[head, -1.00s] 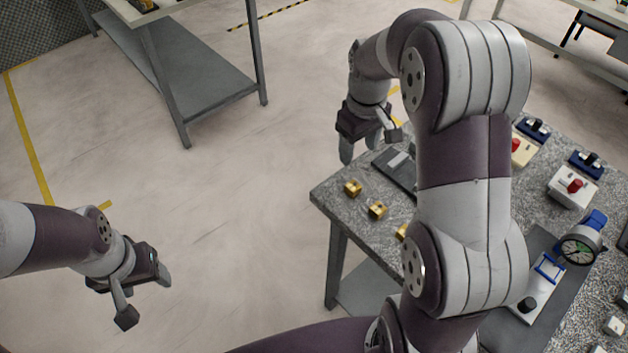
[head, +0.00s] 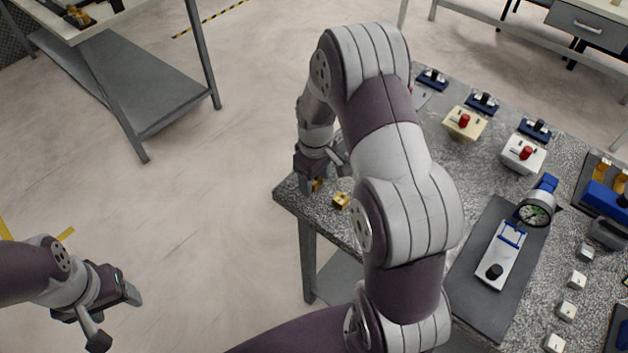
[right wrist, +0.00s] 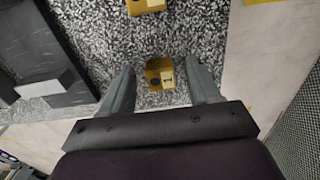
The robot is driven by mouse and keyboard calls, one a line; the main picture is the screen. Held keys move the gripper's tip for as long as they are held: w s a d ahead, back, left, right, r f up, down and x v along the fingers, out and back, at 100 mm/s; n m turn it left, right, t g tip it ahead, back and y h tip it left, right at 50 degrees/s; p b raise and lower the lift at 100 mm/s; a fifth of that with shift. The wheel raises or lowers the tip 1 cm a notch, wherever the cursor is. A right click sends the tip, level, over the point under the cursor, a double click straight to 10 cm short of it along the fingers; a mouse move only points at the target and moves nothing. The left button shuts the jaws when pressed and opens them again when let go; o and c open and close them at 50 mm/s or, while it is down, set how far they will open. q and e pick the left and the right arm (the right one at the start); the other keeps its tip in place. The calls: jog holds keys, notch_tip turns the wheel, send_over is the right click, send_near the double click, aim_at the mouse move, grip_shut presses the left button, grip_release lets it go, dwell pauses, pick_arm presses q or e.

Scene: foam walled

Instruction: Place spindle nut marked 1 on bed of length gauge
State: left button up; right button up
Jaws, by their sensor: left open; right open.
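A brass nut (right wrist: 158,72) lies on the speckled table between the two fingers of my right gripper (right wrist: 160,67) in the right wrist view. It has a dark hole and a pale label that I cannot read. In the head view my open right gripper (head: 312,185) is low over the table's near-left corner and mostly hides this nut (head: 317,185). A second brass nut (head: 341,201) lies just to its right. The length gauge, with a pale bed (head: 497,262), blue fork and round dial (head: 533,213), lies on a dark mat. My left gripper (head: 117,317) is open and empty over the floor.
A cream box (head: 464,124) and a white box (head: 523,154) with red knobs stand behind the gauge. Several small pale blocks (head: 567,310) lie to its right. A dark plate (right wrist: 50,60) lies left of the nut. My right arm hides part of the table.

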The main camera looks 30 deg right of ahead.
grip_shut()
jog(key=shift+r, duration=0.15)
